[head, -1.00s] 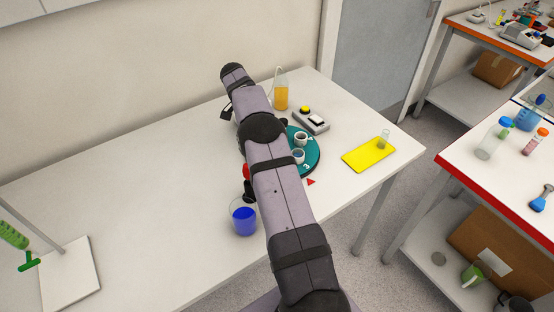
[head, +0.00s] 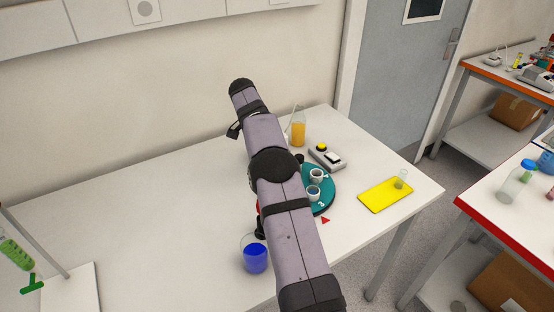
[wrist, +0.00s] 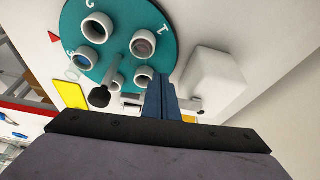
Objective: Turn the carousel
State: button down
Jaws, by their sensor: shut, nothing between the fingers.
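The carousel is a teal disc (head: 328,199) with white cups and printed numbers, partly hidden behind my arm in the head view. In the wrist view the disc (wrist: 118,28) fills the upper left, with several cups in a ring and a stalk ending in a black knob (wrist: 99,97). A red triangle (wrist: 54,37) lies beside its rim, near the number 3. My gripper (wrist: 158,84) is shut and empty; its blue fingers appear just beside the disc's edge, close to one cup. I cannot tell whether they touch. In the head view the fingers are hidden.
A white block (wrist: 212,82) stands right of the fingers. The table's left is mostly clear.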

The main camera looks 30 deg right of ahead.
notch_tip(320, 180, up, 4)
jog(key=w+m+t, duration=0.1)
jog(key=w+t, duration=0.1)
jog(key=s+d+r+m+t+y+p, duration=0.1)
jog(key=s+d+r+m+y, duration=0.15)
jog(key=s+m, duration=0.3)
jog(key=s+d+r+m+t+y+p, duration=0.1)
jog(key=s+d+r+m+y+p, duration=0.15)
jog(key=s+m, duration=0.35)
jog(key=s+a+f+g+y, duration=0.1)
jog(key=s+a+f+g, duration=0.2)
jog(key=s, duration=0.5)
jog(key=shift+t, duration=0.5)
jog(key=shift+s+p+x, duration=0.1)
jog(key=shift+p+x, duration=0.4)
jog(key=shift+x, duration=2.25)
jog(key=shift+s+p+x, duration=0.15)
jog(key=shift+p+x, duration=0.35)
jog(key=shift+x, duration=2.3)
jog(key=shift+d, duration=0.15)
